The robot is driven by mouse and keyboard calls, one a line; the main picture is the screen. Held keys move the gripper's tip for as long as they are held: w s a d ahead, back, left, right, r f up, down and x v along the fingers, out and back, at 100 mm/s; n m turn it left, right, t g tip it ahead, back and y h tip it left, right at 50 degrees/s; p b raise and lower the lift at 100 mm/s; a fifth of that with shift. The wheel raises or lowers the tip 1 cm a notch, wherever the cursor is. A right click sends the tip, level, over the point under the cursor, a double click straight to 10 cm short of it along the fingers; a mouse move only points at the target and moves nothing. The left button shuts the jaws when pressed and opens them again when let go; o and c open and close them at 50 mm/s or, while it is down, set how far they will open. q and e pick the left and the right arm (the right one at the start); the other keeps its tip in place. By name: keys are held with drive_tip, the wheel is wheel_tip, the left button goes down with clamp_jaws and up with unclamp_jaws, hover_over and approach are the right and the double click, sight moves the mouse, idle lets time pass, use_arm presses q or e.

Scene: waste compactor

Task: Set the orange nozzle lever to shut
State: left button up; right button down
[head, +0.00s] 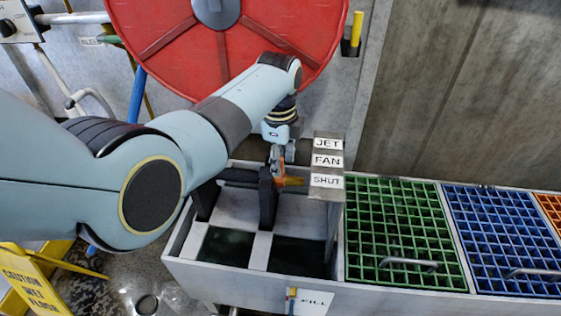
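The orange nozzle lever (291,181) is small and sits on a dark nozzle fitting (267,200) over the left basin. Its visible part points right, level with the SHUT label. A grey plate (328,172) beside it carries the labels JET, FAN and SHUT from top to bottom. My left gripper (279,166) points down right at the lever, and its fingers overlap the lever's upper part. Whether the fingers are closed on it or only touch it is too small to tell. My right gripper is not in view.
A red hose reel (170,45) hangs behind my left arm. Green (395,225) and blue (500,230) grates with handles fill the trough at right. A KILL sign (316,302) is on the trough's front. A yellow wet-floor sign (30,285) stands at lower left.

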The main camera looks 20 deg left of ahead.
use_arm(q)
drive_tip(key=shift+c, duration=0.4)
drive_tip(key=c, duration=0.7)
clamp_jaws()
drive_tip(key=shift+a, duration=0.1)
